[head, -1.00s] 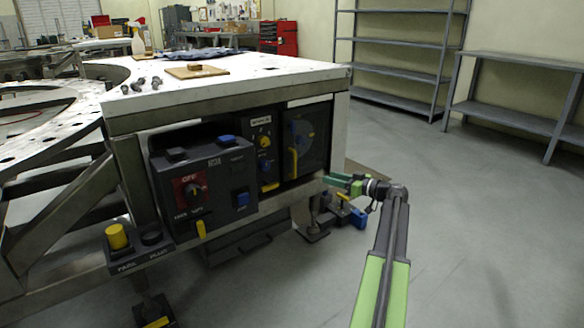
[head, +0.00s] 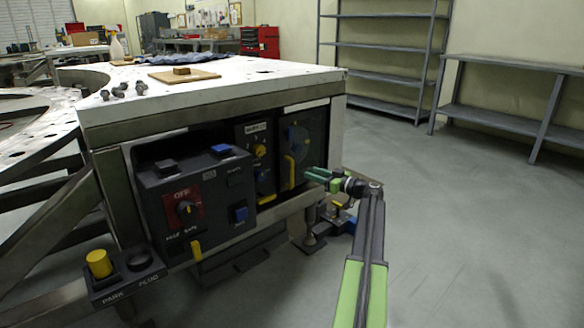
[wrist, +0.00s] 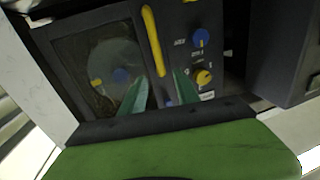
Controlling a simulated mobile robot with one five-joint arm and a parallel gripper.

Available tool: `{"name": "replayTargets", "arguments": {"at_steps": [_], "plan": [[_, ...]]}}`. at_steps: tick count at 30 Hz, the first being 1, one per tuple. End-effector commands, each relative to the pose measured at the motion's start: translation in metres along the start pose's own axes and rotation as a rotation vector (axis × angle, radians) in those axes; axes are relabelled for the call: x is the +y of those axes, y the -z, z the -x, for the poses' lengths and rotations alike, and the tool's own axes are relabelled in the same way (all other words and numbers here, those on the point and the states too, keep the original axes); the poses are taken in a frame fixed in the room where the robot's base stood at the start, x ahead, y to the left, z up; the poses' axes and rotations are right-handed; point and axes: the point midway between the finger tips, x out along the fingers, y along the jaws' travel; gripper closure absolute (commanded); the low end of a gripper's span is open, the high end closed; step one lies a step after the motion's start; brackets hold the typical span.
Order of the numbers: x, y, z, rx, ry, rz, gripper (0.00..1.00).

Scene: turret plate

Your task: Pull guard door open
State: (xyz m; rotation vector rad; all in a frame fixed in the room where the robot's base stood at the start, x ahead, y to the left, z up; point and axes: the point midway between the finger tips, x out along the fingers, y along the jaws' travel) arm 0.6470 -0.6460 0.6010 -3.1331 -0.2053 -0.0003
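The guard door (head: 309,140) is a dark panel with a see-through window at the right end of the machine's front, and it looks closed. Its upright yellow handle (head: 289,173) is on its left side. In the wrist view the door (wrist: 72,58) fills the upper left, with a disc behind the window, and the yellow handle (wrist: 153,42) stands right of the window. My gripper (head: 308,176) is in front of the door's lower part. In the wrist view its two green fingers (wrist: 160,82) are spread, with nothing held between them, near the handle's lower end.
Left of the door are a narrow panel (head: 254,133) with knobs and a dark control box (head: 197,195) with a red OFF dial. A yellow button (head: 99,263) sits at the lower left. A blue-and-yellow item (head: 340,218) is low beneath my gripper. The floor (head: 470,230) at right is clear.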

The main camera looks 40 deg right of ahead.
Motion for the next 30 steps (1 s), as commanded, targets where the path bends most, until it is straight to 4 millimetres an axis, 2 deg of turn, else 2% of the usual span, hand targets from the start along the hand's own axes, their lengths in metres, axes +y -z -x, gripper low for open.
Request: {"name": "replayTargets", "arguments": {"at_steps": [1, 6, 13, 18, 26, 30], "plan": [[0.002, 0.0, -0.014, 0.0, 0.002, 0.0, 0.62], [0.002, 0.0, -0.057, 0.0, 0.001, 0.0, 0.62], [0.003, 0.0, -0.099, 0.0, -0.001, 0.0, 0.62], [0.003, 0.0, -0.111, 0.0, -0.003, 0.0, 0.62], [0.002, 0.0, -0.111, 0.0, -0.003, 0.0, 0.62], [0.003, 0.0, -0.111, 0.0, -0.004, 0.0, 0.81]]}}
